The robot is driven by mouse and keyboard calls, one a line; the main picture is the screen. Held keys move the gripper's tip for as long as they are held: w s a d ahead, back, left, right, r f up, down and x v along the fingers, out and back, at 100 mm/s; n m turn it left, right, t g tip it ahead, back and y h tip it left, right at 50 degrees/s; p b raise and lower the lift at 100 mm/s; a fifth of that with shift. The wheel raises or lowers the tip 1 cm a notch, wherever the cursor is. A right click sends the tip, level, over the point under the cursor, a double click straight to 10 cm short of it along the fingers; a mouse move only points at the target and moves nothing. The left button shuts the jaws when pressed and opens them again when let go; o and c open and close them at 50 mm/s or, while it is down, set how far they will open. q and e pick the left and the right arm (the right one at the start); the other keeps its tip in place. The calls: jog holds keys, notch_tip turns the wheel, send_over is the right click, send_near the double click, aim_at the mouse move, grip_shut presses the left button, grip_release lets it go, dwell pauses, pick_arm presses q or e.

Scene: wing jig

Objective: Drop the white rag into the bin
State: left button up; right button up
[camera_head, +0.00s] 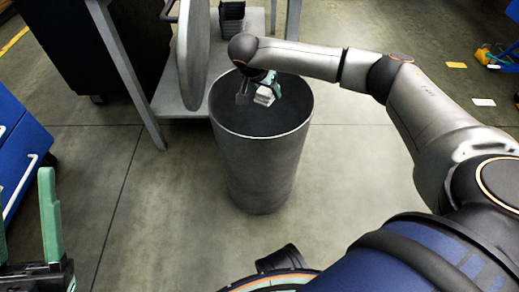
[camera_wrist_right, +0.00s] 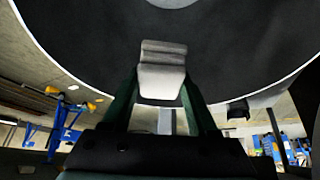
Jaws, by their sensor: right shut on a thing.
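The bin (camera_head: 262,165) is a tall grey metal cylinder, open at the top, standing on the floor in the middle of the head view. My right gripper (camera_head: 266,92) reaches over its mouth from the right and points down. It is shut on the white rag (camera_head: 264,97), a small folded white piece. In the right wrist view the rag (camera_wrist_right: 162,78) sits between the green fingers, against the bin's dark inside. The bin's rim (camera_wrist_right: 55,68) curves around it. My left gripper (camera_head: 27,225) is at the lower left, its green fingers apart and empty.
A metal table frame (camera_head: 128,72) with a low shelf stands just behind and left of the bin. A blue cabinet (camera_head: 22,150) is at the left edge. Yellow and white pieces (camera_head: 484,102) lie on the floor at right. Floor in front of the bin is clear.

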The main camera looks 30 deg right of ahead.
jog(key=o, duration=1.4)
jog(key=shift+r, duration=0.15)
jog(key=p+v, duration=0.4)
jog(key=v, duration=0.8)
jog(key=shift+a+r+p, duration=0.15)
jog(key=shift+p, duration=0.25)
